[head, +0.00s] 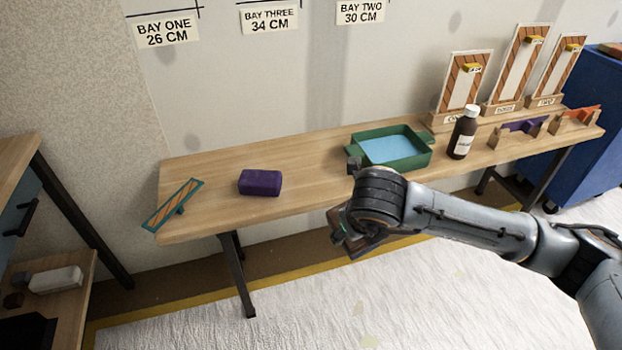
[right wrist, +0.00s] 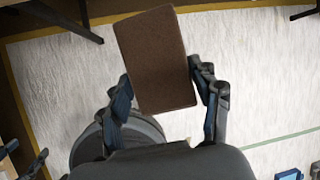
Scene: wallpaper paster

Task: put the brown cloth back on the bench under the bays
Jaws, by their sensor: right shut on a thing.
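The brown cloth (right wrist: 157,62) is a flat, folded rectangle between the fingers of my right gripper (right wrist: 165,88) in the right wrist view. The gripper is shut on it. In the head view my right gripper (head: 355,238) is in front of the bench's front edge, with the cloth mostly hidden behind the wrist. The wooden bench (head: 315,188) stands against the wall under the bay labels BAY ONE (head: 166,32), BAY THREE (head: 269,19) and BAY TWO (head: 360,12).
On the bench are a striped strip (head: 172,206), a purple block (head: 260,182), a green tray with blue inside (head: 432,158) and a brown bottle (head: 464,134). Striped boards (head: 463,82) stand at the right end. Bare bench top lies between the purple block and tray.

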